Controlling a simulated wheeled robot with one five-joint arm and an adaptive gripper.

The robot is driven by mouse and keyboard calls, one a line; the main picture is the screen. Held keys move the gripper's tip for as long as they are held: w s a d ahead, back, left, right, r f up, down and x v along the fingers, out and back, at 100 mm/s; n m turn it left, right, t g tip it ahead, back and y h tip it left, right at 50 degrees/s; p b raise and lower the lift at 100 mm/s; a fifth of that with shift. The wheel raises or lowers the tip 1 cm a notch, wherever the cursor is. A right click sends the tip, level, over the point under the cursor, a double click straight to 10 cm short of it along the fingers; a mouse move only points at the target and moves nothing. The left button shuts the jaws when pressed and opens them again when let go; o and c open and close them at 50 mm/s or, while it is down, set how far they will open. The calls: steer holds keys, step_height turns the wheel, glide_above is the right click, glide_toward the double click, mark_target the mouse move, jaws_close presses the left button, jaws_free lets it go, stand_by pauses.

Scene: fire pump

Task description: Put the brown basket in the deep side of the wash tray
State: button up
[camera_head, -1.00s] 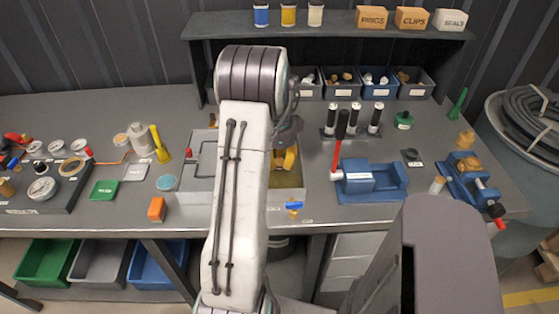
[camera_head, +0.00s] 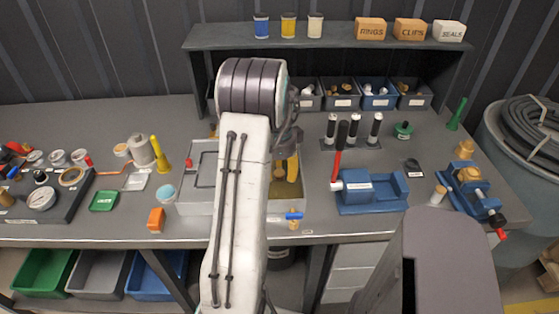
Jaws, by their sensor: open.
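The wash tray (camera_head: 194,208) is a grey two-part tray on the bench, partly covered by my arm. Its left part looks shallow and pale; its right part holds a murky olive-brown layer (camera_head: 285,199) and looks deeper. A yellow curved piece (camera_head: 292,167) shows at the right part, beside my arm; I cannot tell what it belongs to. I cannot make out the brown basket; it may be behind my arm. My gripper (camera_head: 287,140) is mostly hidden behind my arm, with only a dark part showing above the tray. It is open; nothing is visibly held.
A blue-handled valve (camera_head: 293,216) is at the tray's front. An orange block (camera_head: 156,220) and a yellow funnel-like item (camera_head: 160,154) are left. Small bins (camera_head: 340,102) line the back under a shelf.

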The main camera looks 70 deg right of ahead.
mark_target(280, 172)
step_height(280, 172, up, 12)
stand_by(0.6)
steer(key=shift+r, duration=0.1)
steer(key=w+a+r+n+t+h, duration=0.1)
steer(key=w+a+r+n, duration=0.2)
steer(key=w+a+n, duration=0.5)
steer(key=w+a+r+n, duration=0.2)
steer(key=w+a+n, duration=0.3)
steer(key=w+a, duration=0.5)
steer(key=s+a+f+n+t, duration=0.1)
steer(key=s+a+n, duration=0.1)
steer(key=a+n, duration=0.7)
steer(key=s+a+f+n+t+y, duration=0.1)
steer(key=s+a+n, duration=0.2)
steer(key=a+n, duration=0.7)
steer(key=a, duration=0.6)
steer(key=shift+s+a+f+t, duration=0.3)
steer(key=shift+t, duration=0.1)
